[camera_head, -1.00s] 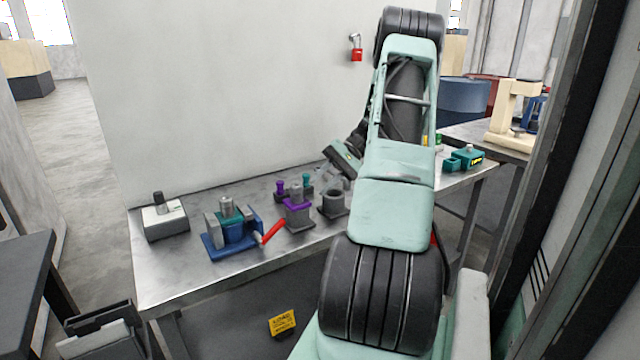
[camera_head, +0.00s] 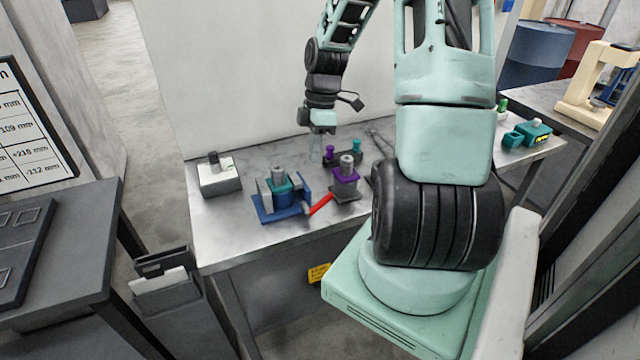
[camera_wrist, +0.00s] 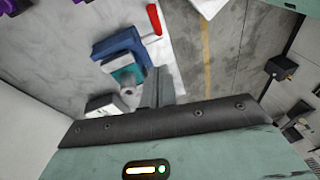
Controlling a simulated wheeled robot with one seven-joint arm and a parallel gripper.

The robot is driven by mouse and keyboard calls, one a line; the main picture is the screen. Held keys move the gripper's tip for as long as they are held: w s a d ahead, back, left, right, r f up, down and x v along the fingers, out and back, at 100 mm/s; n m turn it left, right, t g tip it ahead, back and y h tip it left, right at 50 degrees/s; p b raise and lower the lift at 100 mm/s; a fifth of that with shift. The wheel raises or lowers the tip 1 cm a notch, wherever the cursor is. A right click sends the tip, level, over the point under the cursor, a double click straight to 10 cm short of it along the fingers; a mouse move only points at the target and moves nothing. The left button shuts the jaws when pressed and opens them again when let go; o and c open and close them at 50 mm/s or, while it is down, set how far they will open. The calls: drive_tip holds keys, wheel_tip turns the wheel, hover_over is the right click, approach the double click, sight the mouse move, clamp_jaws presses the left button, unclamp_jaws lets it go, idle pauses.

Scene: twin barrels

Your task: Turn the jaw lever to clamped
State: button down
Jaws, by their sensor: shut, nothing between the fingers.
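The jaw lever (camera_head: 320,204) is a red handle on the right side of a blue vise (camera_head: 278,212). The vise sits on the metal bench and has a teal part with a grey cylinder between its grey and blue jaws. In the wrist view the red lever (camera_wrist: 154,19) is at the top, beyond the blue vise (camera_wrist: 120,44). My gripper (camera_head: 322,146) points down above the back of the bench, behind the vise and apart from the lever. Its fingers (camera_wrist: 157,84) are together and empty in the wrist view.
Right of the vise stands a purple-topped grey fixture (camera_head: 345,178), with a rack of purple and teal pegs (camera_head: 342,157) behind it. A white and grey box (camera_head: 219,176) stands to the left. The wall (camera_head: 240,70) is close behind. The bench's front left (camera_head: 225,245) is clear.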

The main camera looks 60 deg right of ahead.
hover_over(318, 203)
drive_tip(key=w, duration=0.2)
drive_tip(key=d+x, duration=0.2)
drive_tip(key=x, duration=0.5)
drive_tip(key=f+p, duration=0.1)
drive_tip(key=s+f+p, duration=0.1)
drive_tip(key=f, duration=0.1)
drive_tip(key=shift+s+d, duration=0.15)
drive_tip(key=shift+s, duration=0.05)
drive_tip(key=shift+s+d+f, duration=0.2)
drive_tip(key=shift+f, duration=0.3)
drive_tip(key=shift+d, duration=0.1)
